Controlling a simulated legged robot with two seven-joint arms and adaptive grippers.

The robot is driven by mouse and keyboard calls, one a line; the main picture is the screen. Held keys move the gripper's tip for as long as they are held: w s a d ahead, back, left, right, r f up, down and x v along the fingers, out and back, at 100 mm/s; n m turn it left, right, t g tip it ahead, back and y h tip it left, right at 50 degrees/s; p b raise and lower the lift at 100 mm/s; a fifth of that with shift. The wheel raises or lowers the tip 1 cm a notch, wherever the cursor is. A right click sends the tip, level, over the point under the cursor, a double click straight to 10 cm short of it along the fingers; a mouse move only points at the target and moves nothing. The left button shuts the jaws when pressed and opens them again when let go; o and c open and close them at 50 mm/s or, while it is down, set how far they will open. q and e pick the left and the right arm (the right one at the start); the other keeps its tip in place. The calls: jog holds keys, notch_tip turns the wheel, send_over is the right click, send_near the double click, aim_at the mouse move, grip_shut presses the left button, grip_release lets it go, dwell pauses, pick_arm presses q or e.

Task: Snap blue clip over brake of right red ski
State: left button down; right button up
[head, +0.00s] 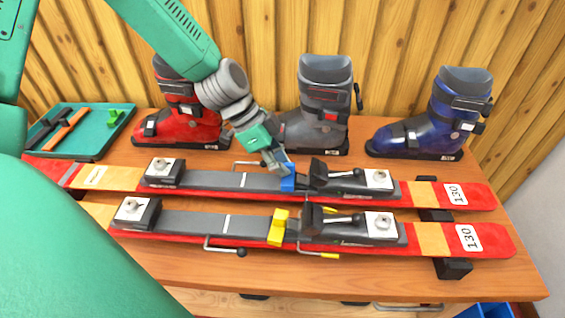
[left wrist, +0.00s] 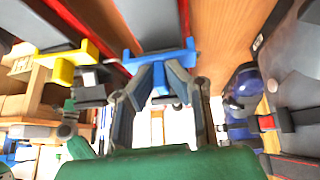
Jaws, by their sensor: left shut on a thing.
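Two red skis lie side by side on the bench, a far one (head: 478,195) and a near one (head: 488,239). My left gripper (head: 277,164) reaches down to the far ski and is shut on the blue clip (head: 288,181). The clip is at the ski's middle, just left of the black heel piece (head: 335,175). In the left wrist view the fingertips (left wrist: 166,74) pinch the blue clip (left wrist: 133,57), which lies across the ski. Whether it is seated cannot be told. A brake wire (head: 245,164) shows behind the far ski. My right gripper is not in view.
A yellow clip (head: 278,228) sits across the near ski, whose brake arm (head: 225,247) sticks out in front. Red (head: 180,125), grey (head: 320,120) and blue (head: 430,125) boots stand behind the skis. A teal tray (head: 95,143) with tools is at the left.

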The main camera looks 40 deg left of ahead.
pick_arm(q)
jog(key=shift+f+b, duration=0.75)
jog(key=shift+f, duration=0.35)
jog(key=c, duration=1)
grip_release()
jog(key=shift+r, duration=0.15)
jog(key=shift+r+p, duration=4.6)
jog(key=shift+r, duration=0.3)
